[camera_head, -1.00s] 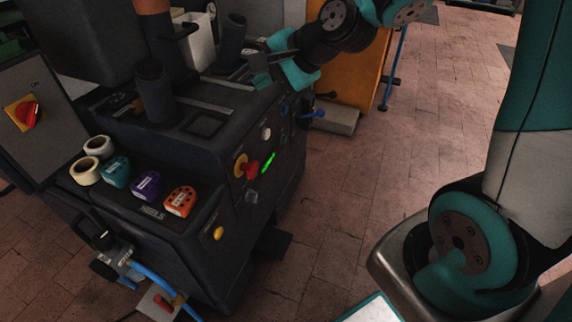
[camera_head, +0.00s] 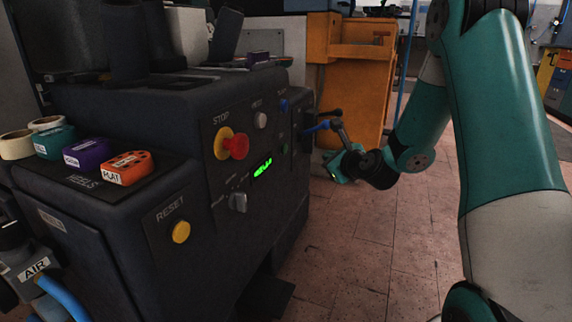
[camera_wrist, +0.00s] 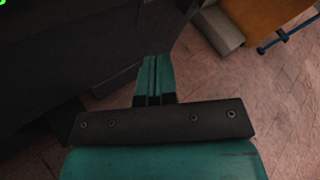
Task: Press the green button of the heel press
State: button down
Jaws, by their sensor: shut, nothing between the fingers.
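The heel press (camera_head: 215,255) is a dark machine on the left in the head view. Its front panel carries a red stop button (camera_head: 236,146) on a yellow ring, a lit green display (camera_head: 262,168) and a small blue button (camera_head: 283,104). A small, dim green spot (camera_head: 284,149) below the blue one looks like the green button; its label is too small to read. My gripper (camera_head: 338,163) is right of the panel, apart from it. In the wrist view my gripper (camera_wrist: 155,68) is shut and empty, beside the press's dark side.
A yellow reset button (camera_head: 181,232) and a grey knob (camera_head: 238,202) are on the panel. An orange cabinet (camera_head: 345,85) stands behind. The tiled floor right of the press is clear.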

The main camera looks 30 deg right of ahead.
aim_at(284, 148)
jog(key=shift+r, duration=0.1)
jog(key=w+a+p, duration=0.5)
jog(key=w+p, duration=0.2)
jog(key=shift+a+p, duration=0.2)
jog(key=shift+p, duration=0.2)
dwell(0.3)
jog(key=shift+w+a+r+p, duration=0.1)
jog(key=shift+w+a+p, duration=0.05)
jog(key=shift+p, duration=0.35)
dwell(1.5)
